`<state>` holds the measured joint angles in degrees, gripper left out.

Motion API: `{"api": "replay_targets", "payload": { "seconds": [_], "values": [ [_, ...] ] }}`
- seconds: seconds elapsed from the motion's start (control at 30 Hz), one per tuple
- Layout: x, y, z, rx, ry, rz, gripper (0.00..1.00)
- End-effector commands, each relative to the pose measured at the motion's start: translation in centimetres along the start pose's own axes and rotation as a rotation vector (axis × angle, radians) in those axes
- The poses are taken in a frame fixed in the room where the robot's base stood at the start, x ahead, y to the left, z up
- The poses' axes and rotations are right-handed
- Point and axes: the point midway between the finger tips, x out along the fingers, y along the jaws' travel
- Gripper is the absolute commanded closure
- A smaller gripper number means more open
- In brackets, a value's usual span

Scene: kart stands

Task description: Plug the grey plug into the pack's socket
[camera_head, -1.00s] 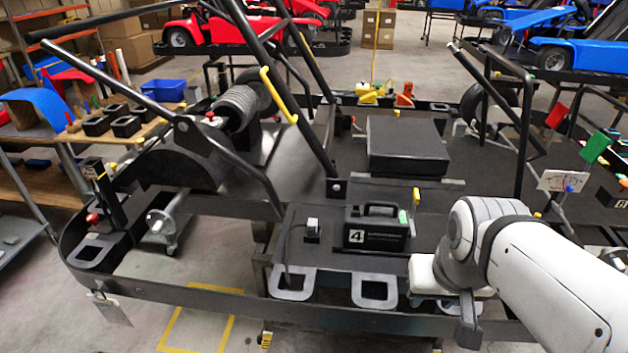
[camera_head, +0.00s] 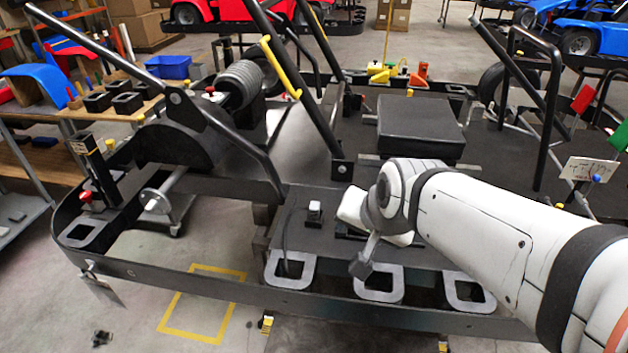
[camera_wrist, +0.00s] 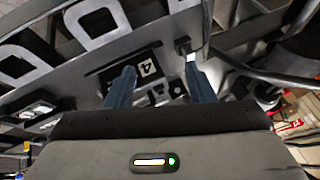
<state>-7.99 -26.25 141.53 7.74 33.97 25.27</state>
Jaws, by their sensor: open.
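The grey plug (camera_head: 314,207) sits in a small black holder on the kart's dark floor plate, with a dark cable beside it. In the wrist view the plug's pale part (camera_wrist: 191,58) shows at the right fingertip; I cannot tell whether they touch. The black pack, with its white "4" label (camera_wrist: 146,68), lies beyond and between the fingers. In the head view my arm hides most of the pack. Its socket cannot be made out. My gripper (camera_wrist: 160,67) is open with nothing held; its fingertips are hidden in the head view.
Grey-rimmed square cut-outs (camera_head: 378,284) line the front edge of the kart frame. A black box (camera_head: 420,125) stands behind my arm. Black roll bars (camera_head: 300,85) rise behind the plug. A yellow floor square (camera_head: 203,302) lies in front.

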Motion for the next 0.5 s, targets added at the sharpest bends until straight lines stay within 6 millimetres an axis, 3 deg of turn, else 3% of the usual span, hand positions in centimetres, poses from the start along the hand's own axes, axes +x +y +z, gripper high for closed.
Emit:
{"api": "replay_targets", "payload": {
  "seconds": [0.03,0.27,0.5],
  "values": [
    [3.4,-1.3,0.2,0.128,0.047,-0.074,0.51],
    [9.4,-9.1,-2.8,0.888,0.182,-0.507,0.51],
    [13.6,-11.1,-4.9,1.722,0.197,-0.961,0.51]
  ]
}}
